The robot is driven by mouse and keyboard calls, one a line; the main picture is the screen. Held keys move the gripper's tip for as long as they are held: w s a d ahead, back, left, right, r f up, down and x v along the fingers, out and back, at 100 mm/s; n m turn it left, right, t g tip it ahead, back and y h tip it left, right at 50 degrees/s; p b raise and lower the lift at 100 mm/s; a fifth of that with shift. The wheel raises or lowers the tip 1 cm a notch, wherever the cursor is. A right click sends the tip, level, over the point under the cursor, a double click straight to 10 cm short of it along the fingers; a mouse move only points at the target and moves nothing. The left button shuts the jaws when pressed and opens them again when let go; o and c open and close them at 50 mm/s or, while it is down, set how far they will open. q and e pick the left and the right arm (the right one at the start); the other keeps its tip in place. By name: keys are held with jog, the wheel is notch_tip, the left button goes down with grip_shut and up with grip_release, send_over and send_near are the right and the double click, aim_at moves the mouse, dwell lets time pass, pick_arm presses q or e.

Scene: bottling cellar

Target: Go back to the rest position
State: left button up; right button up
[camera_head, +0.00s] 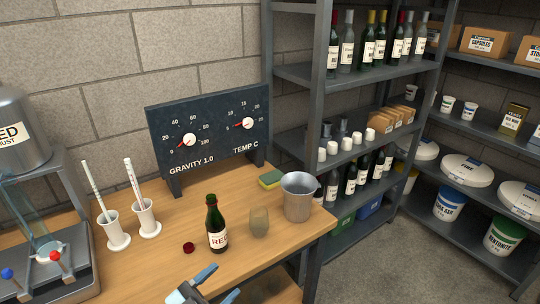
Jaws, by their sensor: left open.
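My left gripper (216,284) shows at the bottom edge of the head view, near the table's front edge. Its two blue-tipped fingers are apart, with nothing seen between them. Most of its arm is below the picture. It is apart from the dark green bottle (217,226), which stands upright on the table beyond it with a label that reads "RED". My right gripper is not in view.
The wooden table (180,212) also holds a dark red cap (188,247), a greyish cup (259,222), a metal bucket (298,197), a sponge (271,179), two white holders (147,218) with tubes, and a dial board (208,135). Metal shelves (300,75) stand at right.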

pick_arm(q)
jog(key=s+a+f+n+g+y, duration=0.1)
jog(key=s+a+f+n+y, duration=0.25)
jog(key=f, duration=0.35)
jog(key=s+a+f+n+g+y, duration=0.2)
jog(key=s+f+n+y, duration=0.25)
jog(key=f, duration=0.35)
jog(key=s+a+f+n+g+y, duration=0.1)
jog(key=s+a+f+n+y, duration=0.3)
jog(key=f, duration=0.3)
notch_tip(320, 180, up, 14)
jog(key=y+p, duration=0.1)
jog(key=p, duration=1.4)
jog(key=shift+s+a+f+t+p, duration=0.15)
jog(key=shift+s+f+t+p, duration=0.1)
jog(key=shift+t+p, duration=0.05)
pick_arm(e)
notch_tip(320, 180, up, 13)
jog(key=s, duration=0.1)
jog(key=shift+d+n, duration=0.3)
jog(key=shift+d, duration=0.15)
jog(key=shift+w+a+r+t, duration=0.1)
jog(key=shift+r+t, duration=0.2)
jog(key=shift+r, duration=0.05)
